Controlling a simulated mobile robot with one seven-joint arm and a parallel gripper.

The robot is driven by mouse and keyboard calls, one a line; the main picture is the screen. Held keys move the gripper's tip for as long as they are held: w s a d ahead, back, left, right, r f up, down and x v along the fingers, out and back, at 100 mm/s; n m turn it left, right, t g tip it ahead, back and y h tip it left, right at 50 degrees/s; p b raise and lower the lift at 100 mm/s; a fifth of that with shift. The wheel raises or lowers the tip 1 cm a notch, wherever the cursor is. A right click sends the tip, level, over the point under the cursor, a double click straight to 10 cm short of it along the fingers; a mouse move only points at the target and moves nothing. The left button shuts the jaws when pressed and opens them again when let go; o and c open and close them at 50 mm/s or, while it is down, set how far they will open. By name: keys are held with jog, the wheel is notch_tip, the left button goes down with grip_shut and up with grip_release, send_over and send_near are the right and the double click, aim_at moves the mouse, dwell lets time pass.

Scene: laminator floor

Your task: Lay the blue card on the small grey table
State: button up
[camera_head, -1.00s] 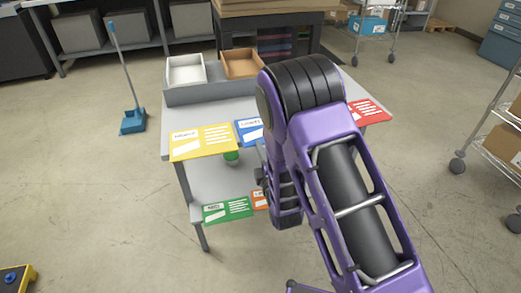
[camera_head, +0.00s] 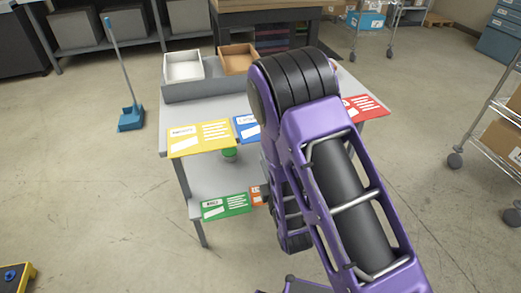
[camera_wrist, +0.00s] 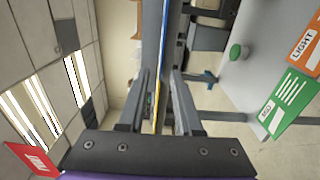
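The blue card (camera_head: 246,126) lies at the front edge of a grey two-level table (camera_head: 205,106), between the yellow card and my arm, which hides part of it. In the wrist view the blue card (camera_wrist: 166,30) shows edge-on as a thin strip. My gripper (camera_wrist: 166,85) is open, one finger on each side of the line of that strip. I cannot tell how far the fingers reach over the card. The gripper is hidden behind my arm in the head view. No other small grey table shows clearly.
A yellow card (camera_head: 201,138) and a red card (camera_head: 364,107) overhang the tabletop edge. Green (camera_head: 226,207) and orange cards lie on the lower shelf, with a green round object (camera_head: 229,153). White (camera_head: 184,67) and brown trays stand behind.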

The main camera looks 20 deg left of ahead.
jog(key=v, duration=0.5)
jog(key=shift+a, duration=0.1)
